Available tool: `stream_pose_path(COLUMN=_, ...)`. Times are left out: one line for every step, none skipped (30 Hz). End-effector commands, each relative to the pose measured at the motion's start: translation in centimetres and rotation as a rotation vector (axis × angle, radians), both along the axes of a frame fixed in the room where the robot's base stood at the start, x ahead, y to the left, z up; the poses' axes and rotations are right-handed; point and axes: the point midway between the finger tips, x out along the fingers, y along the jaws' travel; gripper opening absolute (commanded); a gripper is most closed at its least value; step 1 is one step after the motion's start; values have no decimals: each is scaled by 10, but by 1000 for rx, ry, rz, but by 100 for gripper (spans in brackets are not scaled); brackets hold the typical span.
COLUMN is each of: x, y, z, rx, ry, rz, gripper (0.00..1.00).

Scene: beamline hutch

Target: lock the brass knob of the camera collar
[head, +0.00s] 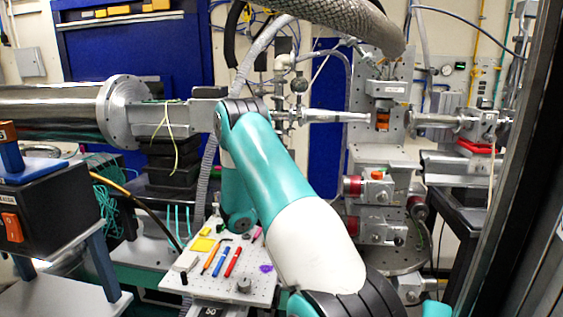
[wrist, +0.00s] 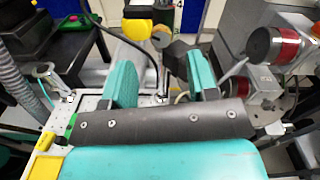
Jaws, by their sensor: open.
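My gripper (wrist: 162,74) shows in the wrist view with its two teal fingers apart and nothing held between them. Beyond the fingertips is a dark cylinder (wrist: 182,60) with a brownish face. A small round yellowish piece (wrist: 161,38) sits just beyond it, beside a bright yellow block (wrist: 138,27). I cannot tell for certain which of these is the brass knob or the camera collar. The gap to the fingers is unclear. In the head view my arm crosses the middle, and my gripper and the knob cannot be made out.
A perforated board (head: 215,283) holds pens, a yellow note (head: 202,245) and small parts. A steel beam pipe (head: 55,113) is at the left. A stage with red-ended motors (head: 353,186) stands at the right; one red-ended motor (wrist: 262,44) also shows in the wrist view. A dark post edges the far right.

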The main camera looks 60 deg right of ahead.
Motion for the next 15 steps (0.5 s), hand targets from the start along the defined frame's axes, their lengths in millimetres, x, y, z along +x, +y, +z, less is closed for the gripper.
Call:
stream_pose_path(x=2, y=-3, z=8, rx=1, ry=3, rz=1, gripper=54)
stream_pose_path(x=2, y=-4, z=8, rx=2, ry=2, rz=0, gripper=54)
stream_pose_path(x=3, y=-6, z=8, rx=2, ry=2, rz=0, gripper=54)
stream_pose_path(x=4, y=-8, z=8, rx=2, ry=2, rz=0, gripper=54)
stream_pose_path(x=4, y=-9, z=8, rx=1, ry=2, rz=-1, gripper=54)
stream_pose_path(x=5, y=-11, z=8, rx=2, ry=2, rz=-2, gripper=54)
stream_pose_path(x=5, y=-13, z=8, rx=1, ry=2, rz=-1, gripper=54)
stream_pose_path(x=6, y=-14, z=8, rx=1, ry=2, rz=-1, gripper=54)
stream_pose_path(x=6, y=-16, z=8, rx=1, ry=0, rz=-1, gripper=54)
stream_pose_path(x=6, y=-17, z=8, rx=2, ry=2, rz=0, gripper=54)
stream_pose_path(x=7, y=-18, z=8, rx=2, ry=2, rz=0, gripper=54)
stream_pose_path(x=7, y=-19, z=7, rx=3, ry=2, rz=0, gripper=54)
stream_pose_path(x=7, y=-20, z=7, rx=2, ry=2, rz=1, gripper=54)
stream_pose_path(x=7, y=-21, z=7, rx=3, ry=1, rz=0, gripper=54)
stream_pose_path(x=7, y=-23, z=6, rx=3, ry=0, rz=-1, gripper=54)
